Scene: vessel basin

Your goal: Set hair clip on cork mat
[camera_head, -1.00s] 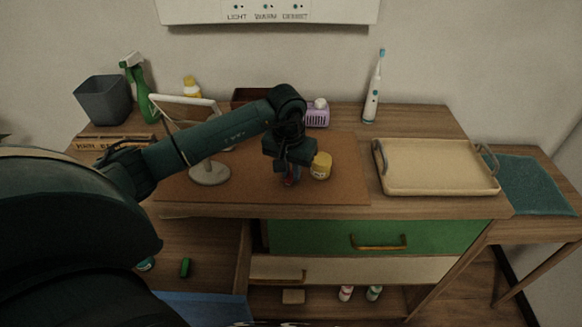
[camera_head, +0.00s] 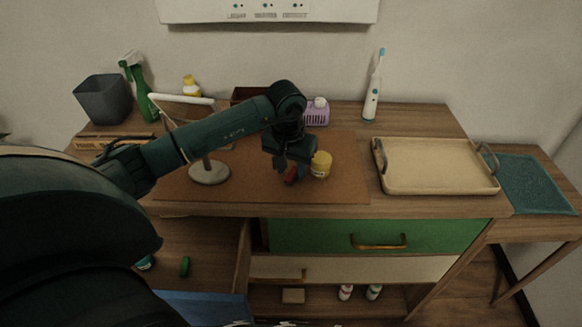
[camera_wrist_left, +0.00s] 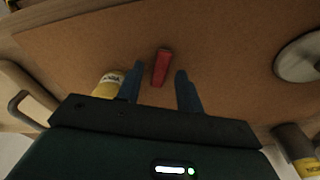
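The red hair clip (camera_head: 290,175) lies on the brown cork mat (camera_head: 342,186), near the yellow-lidded jar (camera_head: 321,164). My left gripper (camera_head: 291,170) is low over the mat at the clip. In the left wrist view the clip (camera_wrist_left: 161,67) lies on the mat (camera_wrist_left: 225,50) between the two spread blue fingers of my left gripper (camera_wrist_left: 160,72), with a gap on each side. The gripper is open and holds nothing. My right gripper is not in view.
The jar (camera_wrist_left: 107,84) stands close beside one finger. A round mirror base (camera_head: 209,172) is left on the mat. A beige tray (camera_head: 437,168) stands right. A purple basket (camera_head: 316,114) and toothbrush (camera_head: 373,90) stand behind. An open drawer (camera_head: 207,240) is at lower left.

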